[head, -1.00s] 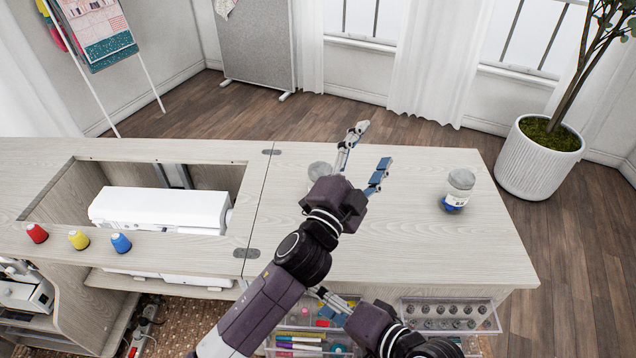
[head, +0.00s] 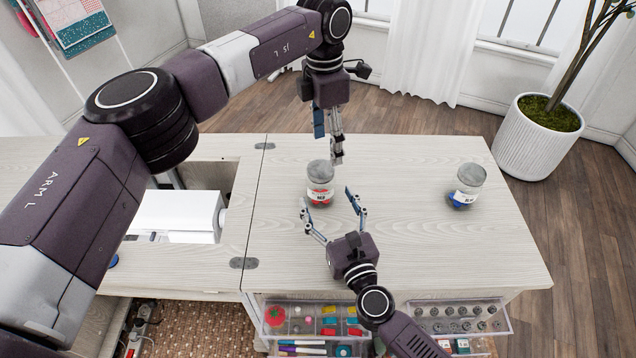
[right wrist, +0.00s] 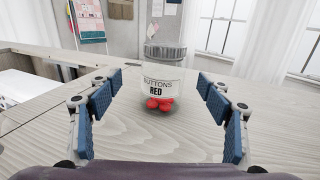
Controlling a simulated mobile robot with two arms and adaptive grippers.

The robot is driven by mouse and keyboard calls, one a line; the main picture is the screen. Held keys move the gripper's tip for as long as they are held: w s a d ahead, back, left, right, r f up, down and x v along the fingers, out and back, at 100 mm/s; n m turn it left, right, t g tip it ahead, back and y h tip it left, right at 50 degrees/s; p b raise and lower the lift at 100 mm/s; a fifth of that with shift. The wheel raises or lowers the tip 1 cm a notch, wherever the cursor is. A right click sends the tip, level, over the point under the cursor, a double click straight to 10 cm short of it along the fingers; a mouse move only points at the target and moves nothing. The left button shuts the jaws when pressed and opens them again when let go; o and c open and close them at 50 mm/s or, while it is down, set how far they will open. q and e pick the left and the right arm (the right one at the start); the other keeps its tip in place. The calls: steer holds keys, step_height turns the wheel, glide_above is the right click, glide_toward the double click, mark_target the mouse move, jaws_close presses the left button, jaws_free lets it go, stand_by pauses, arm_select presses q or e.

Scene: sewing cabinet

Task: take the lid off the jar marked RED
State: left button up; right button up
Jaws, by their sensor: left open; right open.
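The jar marked RED (head: 321,190) stands upright on the pale wooden cabinet top, with a grey lid (head: 320,168) on it. In the right wrist view the jar (right wrist: 158,88) is clear, labelled BUTTONS RED, with red buttons at the bottom and its ridged lid (right wrist: 165,52) on top. My right gripper (head: 328,205) is open, its fingers pointing at the jar from the front. In the right wrist view the jar stands ahead, between the finger lines, apart from them. My left gripper (head: 328,138) is open and points down, at or just behind the lid; contact cannot be told.
A second jar (head: 467,186) with blue contents stands to the right on the cabinet top (head: 410,235). A white sewing machine (head: 178,212) sits in the opening at left, partly behind my left arm. Open trays (head: 462,318) hang below the front edge. The top between the jars is clear.

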mark_target(320, 177)
arm_select(q)
steer(key=shift+w+a+r+y, duration=0.15)
steer(key=shift+a+r+y, duration=0.15)
steer(key=shift+a+r, duration=0.25)
arm_select(e)
steer(key=shift+w+d+f, duration=0.1)
steer(key=shift+w+f, duration=0.05)
steer(key=shift+w, duration=0.05)
arm_select(q)
steer(key=shift+a, duration=0.15)
arm_select(e)
steer(key=shift+w+m, duration=0.3)
arm_select(q)
steer(key=shift+f, duration=0.1)
arm_select(e)
steer(key=x, duration=0.7)
